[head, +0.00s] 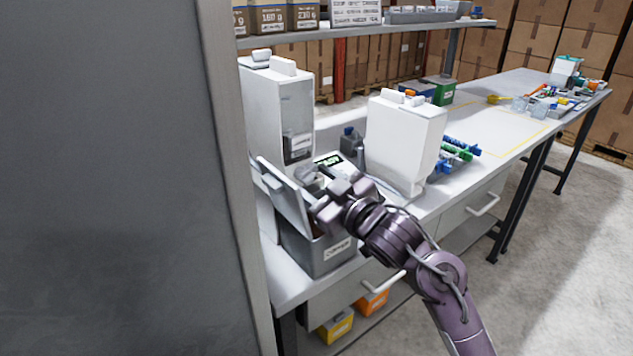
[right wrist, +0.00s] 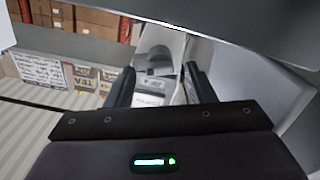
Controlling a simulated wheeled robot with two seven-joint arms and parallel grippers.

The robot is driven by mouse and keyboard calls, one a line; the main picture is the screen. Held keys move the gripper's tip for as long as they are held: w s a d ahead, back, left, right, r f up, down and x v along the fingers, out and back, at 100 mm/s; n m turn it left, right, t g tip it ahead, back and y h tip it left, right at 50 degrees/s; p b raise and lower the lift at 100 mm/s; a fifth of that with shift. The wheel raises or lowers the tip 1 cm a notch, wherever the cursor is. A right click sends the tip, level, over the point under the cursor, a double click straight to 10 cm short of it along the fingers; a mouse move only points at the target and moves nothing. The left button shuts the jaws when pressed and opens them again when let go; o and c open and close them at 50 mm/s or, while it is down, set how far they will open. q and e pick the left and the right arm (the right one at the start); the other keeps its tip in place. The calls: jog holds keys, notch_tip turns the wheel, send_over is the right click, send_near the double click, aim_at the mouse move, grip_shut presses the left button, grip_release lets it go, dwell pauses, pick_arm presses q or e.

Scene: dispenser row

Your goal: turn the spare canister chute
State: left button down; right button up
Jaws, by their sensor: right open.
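A white canister (head: 290,110) with a small label low on its front stands at the left of the bench, and a second white canister (head: 405,140) stands to its right. I cannot tell which one is the spare. My right gripper (head: 315,182) is low in front of the left canister, above a grey bin (head: 325,250). In the right wrist view, its open fingers (right wrist: 158,88) stand apart, with a pale labelled part (right wrist: 152,98) beyond and between them. I see no clear contact. The chute is not clearly distinguishable; my gripper and the bin's lid hide that area. My left gripper is not in view.
A tilted grey lid (head: 283,196) stands close beside my right gripper. A large dark panel (head: 110,180) fills the left of the head view. A small scale-like display (head: 328,160) sits behind my gripper. A shelf (head: 370,28) runs above; the bench is clearer farther right.

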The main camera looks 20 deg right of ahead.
jog(key=c, duration=1)
jog(key=shift+r+m+p, duration=0.2)
jog(key=shift+m+p, duration=0.2)
jog(key=shift+p, duration=0.4)
jog(key=m+p, duration=0.6)
jog(key=p, duration=0.3)
jog(key=shift+d+r, duration=0.1)
jog(key=shift+d, duration=0.05)
jog(key=shift+f+m+p, duration=0.25)
jog(key=shift+m+p, duration=1.2)
jog(key=shift+m, duration=0.05)
jog(key=o, duration=1)
jog(key=shift+d+f, duration=0.1)
